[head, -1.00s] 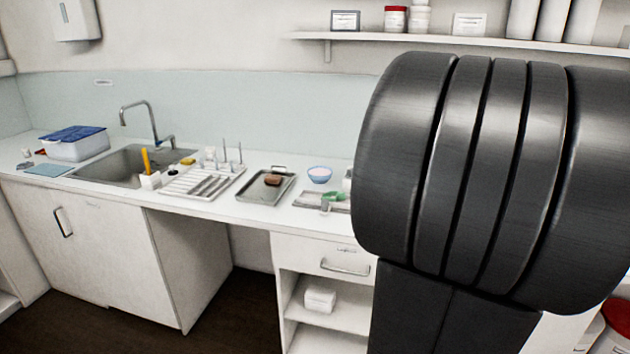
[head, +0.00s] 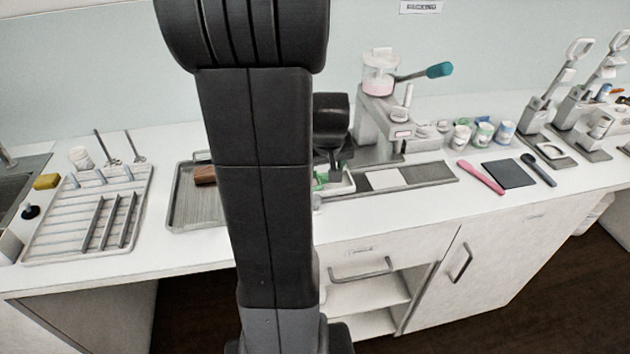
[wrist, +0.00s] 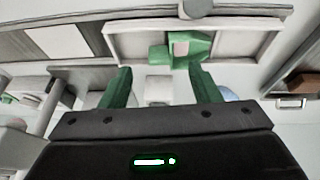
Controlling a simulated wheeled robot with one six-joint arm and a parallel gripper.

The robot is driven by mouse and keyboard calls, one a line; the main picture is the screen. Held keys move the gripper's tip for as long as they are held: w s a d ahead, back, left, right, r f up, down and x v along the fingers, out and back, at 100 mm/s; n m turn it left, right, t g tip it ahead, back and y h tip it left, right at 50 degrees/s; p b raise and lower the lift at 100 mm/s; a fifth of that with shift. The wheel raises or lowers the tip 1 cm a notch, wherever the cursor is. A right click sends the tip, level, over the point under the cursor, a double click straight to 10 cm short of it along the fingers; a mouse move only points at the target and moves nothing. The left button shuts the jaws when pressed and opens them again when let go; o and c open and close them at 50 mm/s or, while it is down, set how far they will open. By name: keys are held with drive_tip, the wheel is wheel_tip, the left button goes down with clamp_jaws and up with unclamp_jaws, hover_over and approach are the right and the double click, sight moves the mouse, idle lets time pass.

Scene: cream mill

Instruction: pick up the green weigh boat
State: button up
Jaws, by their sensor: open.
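The green weigh boat (wrist: 183,49) lies on a white tray (wrist: 130,44) in the wrist view, beyond my fingertips and a little right of their middle. In the head view the green weigh boat (head: 319,180) shows only in part, beside my arm, which hides the rest. My gripper (wrist: 161,72) is open, its two green fingers apart with nothing held between them.
A metal tray with a brown block (head: 205,175) lies left of my arm. A grey press with a teal handle (head: 438,70) stands behind. A drying rack (head: 88,215) is at left. Cups (head: 484,133), a pink tool (head: 481,177) and a dark pad (head: 509,174) lie right.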

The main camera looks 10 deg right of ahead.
sight(325, 179)
drive_tip(key=shift+w+f, duration=0.15)
drive_tip(key=shift+f, duration=0.1)
drive_tip(key=shift+d+f, duration=0.1)
drive_tip(key=shift+f, duration=0.2)
drive_tip(key=shift+p+x, duration=0.5)
drive_tip(key=shift+x, duration=1.85)
drive_tip(key=c, duration=1.1)
drive_tip(key=shift+r, duration=0.1)
